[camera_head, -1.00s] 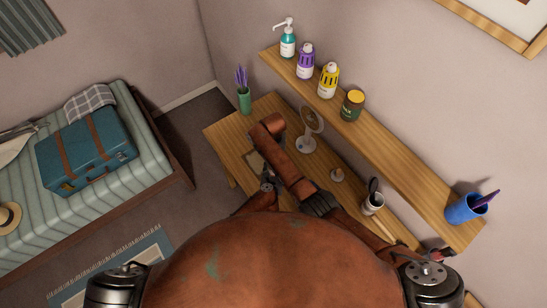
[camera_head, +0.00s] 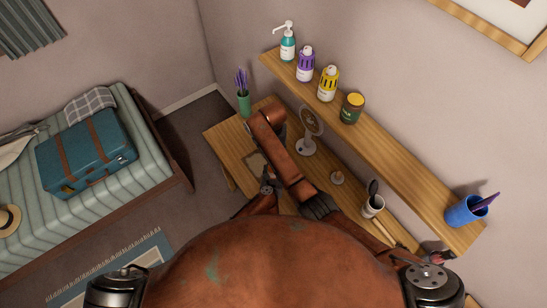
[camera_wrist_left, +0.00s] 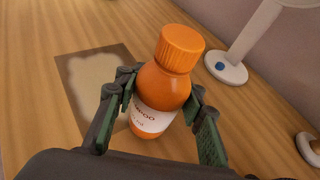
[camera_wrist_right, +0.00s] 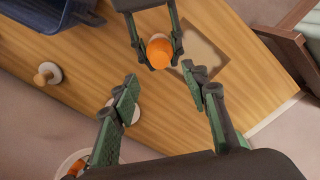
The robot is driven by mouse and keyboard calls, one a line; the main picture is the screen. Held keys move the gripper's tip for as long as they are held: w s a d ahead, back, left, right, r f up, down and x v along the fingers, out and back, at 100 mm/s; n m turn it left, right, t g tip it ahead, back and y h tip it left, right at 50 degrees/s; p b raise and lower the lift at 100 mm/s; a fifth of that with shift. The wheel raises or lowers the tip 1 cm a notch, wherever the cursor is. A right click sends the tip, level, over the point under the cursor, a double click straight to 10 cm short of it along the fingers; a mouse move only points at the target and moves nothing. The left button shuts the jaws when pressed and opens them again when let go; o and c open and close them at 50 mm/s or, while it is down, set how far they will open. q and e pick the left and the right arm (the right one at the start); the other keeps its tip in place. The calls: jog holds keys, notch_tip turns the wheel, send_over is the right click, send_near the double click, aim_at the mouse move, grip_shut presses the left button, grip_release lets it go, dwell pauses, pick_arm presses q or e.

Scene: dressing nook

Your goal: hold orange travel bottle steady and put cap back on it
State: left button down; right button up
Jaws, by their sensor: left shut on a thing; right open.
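The orange travel bottle (camera_wrist_left: 163,92) stands upright between the fingers of my left gripper (camera_wrist_left: 160,105), which is shut on its body. A ribbed orange cap (camera_wrist_left: 180,48) sits on top of the bottle; I cannot tell whether it is screwed tight. In the right wrist view, the cap (camera_wrist_right: 160,51) is seen from above, with the left gripper's fingers on either side. My right gripper (camera_wrist_right: 166,90) is open and empty, apart from the bottle and cap, with bare wood between its fingers. In the head view, my arms hide the bottle and cap.
A brown mat with a pale patch (camera_wrist_left: 95,80) lies beside the bottle. Bare tabletop (camera_wrist_right: 90,70) lies between.

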jog(key=shift+r, duration=2.4)
pick_arm(q)
jog(key=c, duration=1.2)
grip_release()
jog(key=shift+s, duration=0.15)
jog(key=shift+s, duration=0.25)
jog(key=v, duration=1.1)
jog(key=shift+a+r, duration=0.1)
jog(key=shift+r, duration=0.25)
